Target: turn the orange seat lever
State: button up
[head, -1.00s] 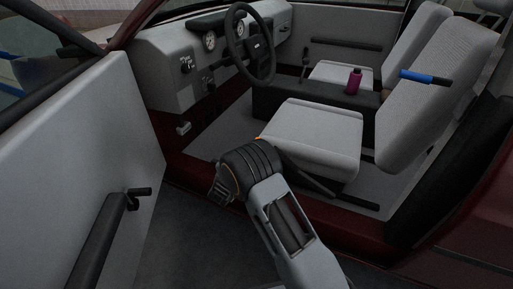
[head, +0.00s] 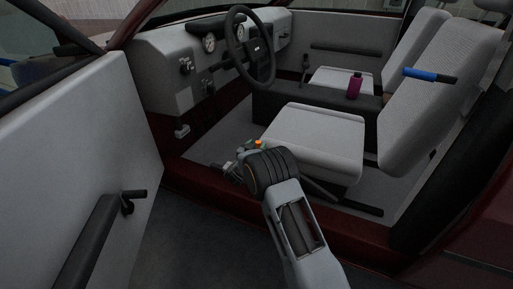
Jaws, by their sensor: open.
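A small orange knob (head: 258,144) shows just above my wrist, by the front left corner of the near seat (head: 315,135). I cannot tell for sure which belongs to the seat lever; any shaft is hidden or too small to make out. My gripper (head: 229,168) is open and empty, left of and slightly below the orange knob, over the car floor near the sill. My wrist hides part of the area beside the seat base.
The open door (head: 100,140) with its handle (head: 134,194) stands left. The red sill (head: 205,188) runs below my arm. The steering wheel (head: 238,50) is above. A purple bottle (head: 354,86) stands on the console, and a blue-handled tool (head: 420,74) is by the seat back.

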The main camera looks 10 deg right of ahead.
grip_shut()
dwell(0.4)
jog(key=shift+a, duration=0.1)
